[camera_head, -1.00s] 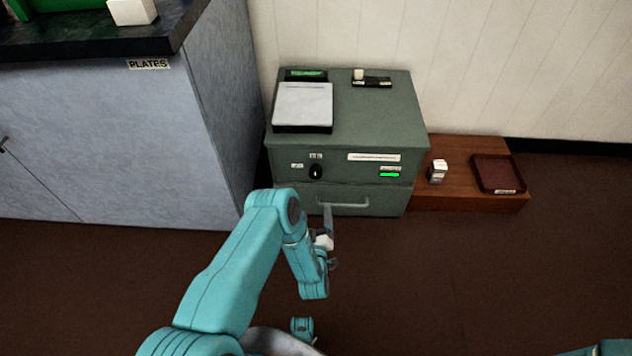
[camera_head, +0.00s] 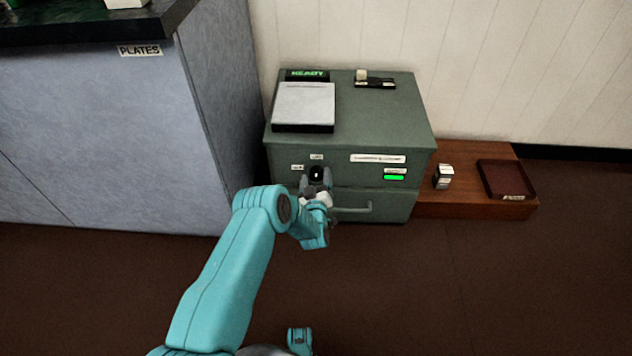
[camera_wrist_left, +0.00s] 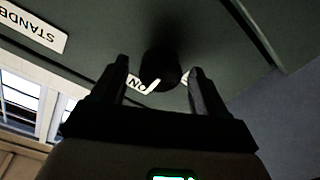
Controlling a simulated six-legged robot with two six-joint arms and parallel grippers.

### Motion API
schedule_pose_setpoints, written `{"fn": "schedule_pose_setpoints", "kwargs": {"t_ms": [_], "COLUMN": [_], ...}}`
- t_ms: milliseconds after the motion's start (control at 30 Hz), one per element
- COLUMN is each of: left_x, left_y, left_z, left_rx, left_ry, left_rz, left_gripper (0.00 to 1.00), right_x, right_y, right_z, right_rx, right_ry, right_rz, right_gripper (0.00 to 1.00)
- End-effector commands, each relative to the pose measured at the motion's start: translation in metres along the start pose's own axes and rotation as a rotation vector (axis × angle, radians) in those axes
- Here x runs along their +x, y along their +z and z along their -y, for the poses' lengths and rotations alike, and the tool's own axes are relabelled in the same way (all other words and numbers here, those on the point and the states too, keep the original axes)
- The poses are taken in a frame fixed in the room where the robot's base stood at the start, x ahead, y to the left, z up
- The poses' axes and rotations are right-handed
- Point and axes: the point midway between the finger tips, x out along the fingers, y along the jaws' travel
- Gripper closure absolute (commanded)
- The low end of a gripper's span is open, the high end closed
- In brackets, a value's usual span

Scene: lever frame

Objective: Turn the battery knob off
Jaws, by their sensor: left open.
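The black battery knob (camera_head: 316,174) is on the front face of the green cabinet (camera_head: 390,120), with a white pointer mark. My left gripper (camera_head: 316,184) is right in front of it, open. In the left wrist view the knob (camera_wrist_left: 160,68) lies between the two fingertips of my left gripper (camera_wrist_left: 158,75), one on each side, with a gap to each; contact is not visible. Its white mark points toward the side with the "ON" label (camera_wrist_left: 137,83). Another label at its other side is mostly hidden by a finger.
A green-lit indicator (camera_head: 394,178) and a drawer handle (camera_head: 352,210) are on the cabinet front. A "READY" display (camera_head: 307,74) and a white-topped device (camera_head: 304,104) are on top. A blue-grey counter (camera_head: 100,140) stands left. A low wooden platform (camera_head: 470,203) holds a tray (camera_head: 506,180).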

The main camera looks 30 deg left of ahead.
Motion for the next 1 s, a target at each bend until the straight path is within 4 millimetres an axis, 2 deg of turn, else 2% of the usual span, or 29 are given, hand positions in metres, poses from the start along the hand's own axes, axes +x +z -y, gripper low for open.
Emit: {"fn": "schedule_pose_setpoints", "kwargs": {"t_ms": [300, 333, 500, 767, 1000], "left_x": [0.0047, 0.0046, 0.0044, 0.0043, 0.0044], "left_y": [-0.0008, -0.0007, -0.0006, -0.0001, 0.0009], "left_z": [-0.0006, -0.0005, -0.0006, -0.0004, 0.0003], "left_rx": [0.0, 0.0, 0.0, -0.017, -0.119], "left_ry": [0.0, 0.0, 0.0, 0.0, -0.001], "left_rz": [0.0, 0.0, 0.0, 0.0, 0.002], "left_gripper": [0.26, 0.3, 0.83, 0.82, 0.82], "right_x": [0.0011, 0.0011, 0.0011, 0.0021, 0.0066], "right_y": [-0.0006, -0.0006, -0.0005, -0.0005, -0.0015], "right_z": [-0.0008, -0.0008, -0.0007, -0.0011, -0.0034], "right_rx": [0.002, 0.002, 0.001, 0.001, 0.004], "right_ry": [0.0, 0.0, 0.0, 0.0, 0.0], "right_rz": [-0.001, -0.001, -0.001, -0.001, -0.004], "right_gripper": [0.57, 0.57, 0.57, 0.57, 0.57]}}
